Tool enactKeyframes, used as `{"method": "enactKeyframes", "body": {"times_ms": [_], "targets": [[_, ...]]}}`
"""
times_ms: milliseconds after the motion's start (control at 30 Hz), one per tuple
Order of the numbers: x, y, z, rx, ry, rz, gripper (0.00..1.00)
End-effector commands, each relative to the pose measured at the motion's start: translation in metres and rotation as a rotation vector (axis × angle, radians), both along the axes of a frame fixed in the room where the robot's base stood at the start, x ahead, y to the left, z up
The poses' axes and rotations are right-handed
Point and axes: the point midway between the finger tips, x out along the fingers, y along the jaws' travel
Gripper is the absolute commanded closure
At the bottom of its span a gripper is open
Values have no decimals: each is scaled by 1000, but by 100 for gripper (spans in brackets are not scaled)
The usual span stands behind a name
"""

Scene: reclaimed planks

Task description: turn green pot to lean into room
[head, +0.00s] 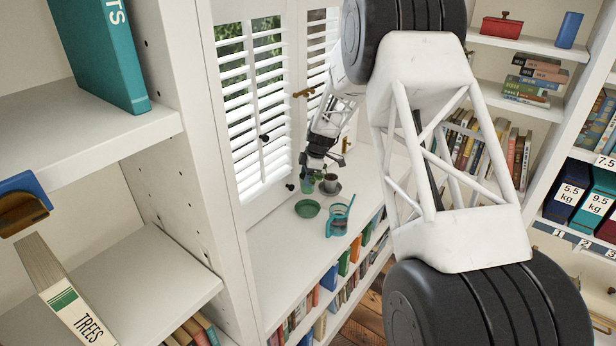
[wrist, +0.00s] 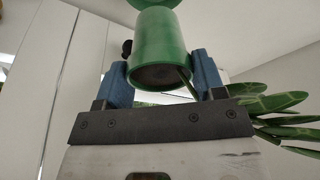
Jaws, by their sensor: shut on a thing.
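The green pot (wrist: 160,42) is between the two blue fingers of my gripper (wrist: 162,82) in the wrist view. My gripper is shut on it. Its wide end, dark inside, faces the wrist camera. A thin stem shows at this end, and long green leaves (wrist: 285,115) spread to the right. In the head view my gripper (head: 314,165) is over the window ledge, and the green pot (head: 308,185) is small and partly hidden below it. A green saucer (head: 307,208) lies on the ledge in front of the pot. I cannot tell whether the pot touches the ledge.
A dark pot (head: 330,184) on a dark saucer stands close to the right of my gripper. A teal container (head: 337,222) stands nearer the ledge's front edge. White shutters (head: 250,110) rise behind. The ledge (head: 275,255) is bare at the near left.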

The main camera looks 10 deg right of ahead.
Motion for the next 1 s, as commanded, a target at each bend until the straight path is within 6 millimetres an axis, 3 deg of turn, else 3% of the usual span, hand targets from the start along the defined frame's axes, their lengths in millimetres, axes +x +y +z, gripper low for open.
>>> {"method": "enactKeyframes", "body": {"times_ms": [1000], "targets": [[0,0,28,0,-1,1,75]]}}
